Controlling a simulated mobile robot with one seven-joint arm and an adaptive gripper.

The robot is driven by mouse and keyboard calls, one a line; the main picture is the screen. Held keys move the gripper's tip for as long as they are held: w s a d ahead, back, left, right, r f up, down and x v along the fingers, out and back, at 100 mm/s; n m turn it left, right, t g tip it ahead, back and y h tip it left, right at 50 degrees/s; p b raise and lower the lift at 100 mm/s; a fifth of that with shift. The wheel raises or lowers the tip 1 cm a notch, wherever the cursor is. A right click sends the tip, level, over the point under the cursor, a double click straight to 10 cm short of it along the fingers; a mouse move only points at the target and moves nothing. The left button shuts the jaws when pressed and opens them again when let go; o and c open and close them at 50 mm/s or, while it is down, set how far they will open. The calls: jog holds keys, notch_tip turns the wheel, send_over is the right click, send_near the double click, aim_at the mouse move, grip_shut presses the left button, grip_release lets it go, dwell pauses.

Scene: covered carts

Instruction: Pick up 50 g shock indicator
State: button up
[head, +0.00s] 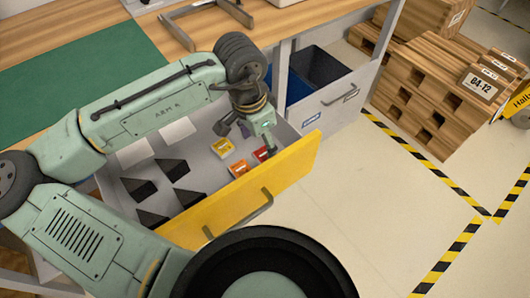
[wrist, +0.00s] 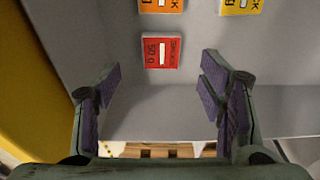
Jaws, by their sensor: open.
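The 50 g shock indicator (wrist: 162,53) is a small red square tag with a white window, lying on the grey drawer floor. In the wrist view it is just beyond and between my open fingers, not touched by them. In the head view the red tag (head: 262,153) is at the right end of the open drawer, partly hidden by my gripper. My gripper (wrist: 160,85) is open and empty, and in the head view my gripper (head: 268,147) points down over that end.
An orange tag (head: 239,168) and a yellow tag (head: 222,147) lie close beside the red one. The yellow drawer front (head: 255,190) and grey walls enclose them. Black wedge blocks (head: 176,169) stand further left in the drawer.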

aim_at(264, 154)
jog(key=shift+w+d+f+p, duration=0.15)
jog(key=shift+f+p, duration=0.1)
jog(key=shift+f, duration=1.15)
jog(key=shift+w+d+f+p, duration=0.15)
jog(key=shift+f+p, duration=0.1)
jog(key=shift+f, duration=1.1)
jog(key=shift+c, duration=0.3)
jog(key=c, duration=0.9)
jog(key=shift+o, duration=0.2)
jog(key=shift+r, duration=0.15)
